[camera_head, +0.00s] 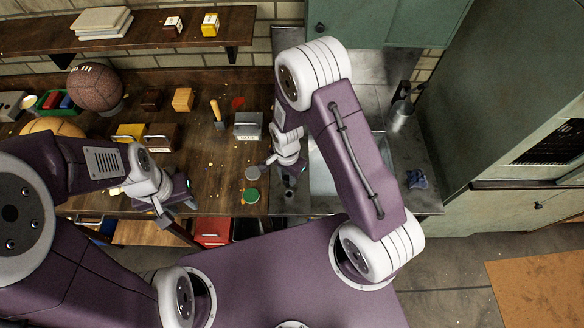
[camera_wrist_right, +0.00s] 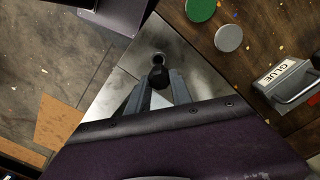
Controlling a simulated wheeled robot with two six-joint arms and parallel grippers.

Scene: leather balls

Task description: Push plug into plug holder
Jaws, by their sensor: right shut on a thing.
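My right gripper (camera_head: 287,172) hangs over the metal counter beside the wooden bench. In the right wrist view its fingers (camera_wrist_right: 158,88) are shut on a dark, round-ended plug (camera_wrist_right: 158,76). The plug holder (camera_wrist_right: 159,57), a round dark hole with a light rim in the metal, lies just beyond the plug in that view. The plug appears outside the hole; its height above the metal is unclear. In the head view the plug is too small to make out. My left gripper (camera_head: 178,197) is by the front edge of the bench, and its finger opening is unclear.
A green disc (camera_head: 250,196) and a grey disc (camera_head: 252,173) lie on the bench left of my right gripper. A grey GLUE drawer box (camera_head: 248,125) stands behind them. A sink (camera_head: 322,172) and a blue cloth-like item (camera_head: 417,179) are to the right.

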